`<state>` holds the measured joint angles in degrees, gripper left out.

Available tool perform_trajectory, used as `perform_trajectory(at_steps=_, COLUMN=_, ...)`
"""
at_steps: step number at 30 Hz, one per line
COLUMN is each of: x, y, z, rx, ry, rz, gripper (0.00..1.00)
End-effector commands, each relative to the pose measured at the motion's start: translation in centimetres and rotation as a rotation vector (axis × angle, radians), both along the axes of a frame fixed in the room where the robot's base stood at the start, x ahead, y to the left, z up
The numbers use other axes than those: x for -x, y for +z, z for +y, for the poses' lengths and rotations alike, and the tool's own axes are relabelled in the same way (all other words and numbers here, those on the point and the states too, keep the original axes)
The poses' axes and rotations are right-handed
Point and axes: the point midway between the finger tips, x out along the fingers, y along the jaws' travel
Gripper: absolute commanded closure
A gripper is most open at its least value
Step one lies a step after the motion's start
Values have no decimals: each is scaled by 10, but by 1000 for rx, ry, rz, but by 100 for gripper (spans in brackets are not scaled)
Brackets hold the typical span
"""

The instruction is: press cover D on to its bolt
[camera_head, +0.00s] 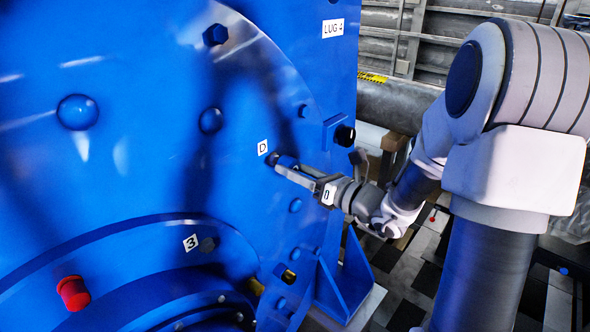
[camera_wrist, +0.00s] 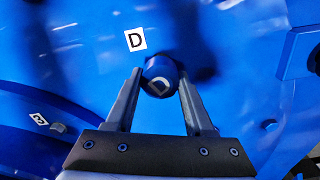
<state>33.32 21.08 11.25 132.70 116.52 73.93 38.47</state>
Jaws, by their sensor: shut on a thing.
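Cover D is a round blue cap with a pale D on its end, seen between the fingers in the wrist view (camera_wrist: 158,78). My gripper (camera_wrist: 160,73) is shut on it, with one finger on each side. In the head view my gripper (camera_head: 285,165) reaches in from the right, its tips close to the blue motor face beside the white D label (camera_head: 262,147). The D label also shows above left of the cover in the wrist view (camera_wrist: 136,40). The bolt is hidden behind the cover and fingers. I cannot tell whether the cover touches it.
The large blue motor face (camera_head: 140,175) fills the left. It carries rounded blue caps (camera_head: 77,112), a dark hex bolt (camera_head: 215,35), a red cap (camera_head: 73,293) and a bolt beside label 3 (camera_head: 208,245). A blue lug (camera_head: 338,133) juts out just right of my gripper.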

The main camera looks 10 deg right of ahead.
Motion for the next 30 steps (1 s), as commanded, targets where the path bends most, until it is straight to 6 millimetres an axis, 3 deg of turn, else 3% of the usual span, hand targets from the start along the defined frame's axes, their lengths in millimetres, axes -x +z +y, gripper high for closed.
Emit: perform_trajectory(at_steps=30, x=-20, y=0, z=14, rx=1, ry=1, rz=-1, gripper=98)
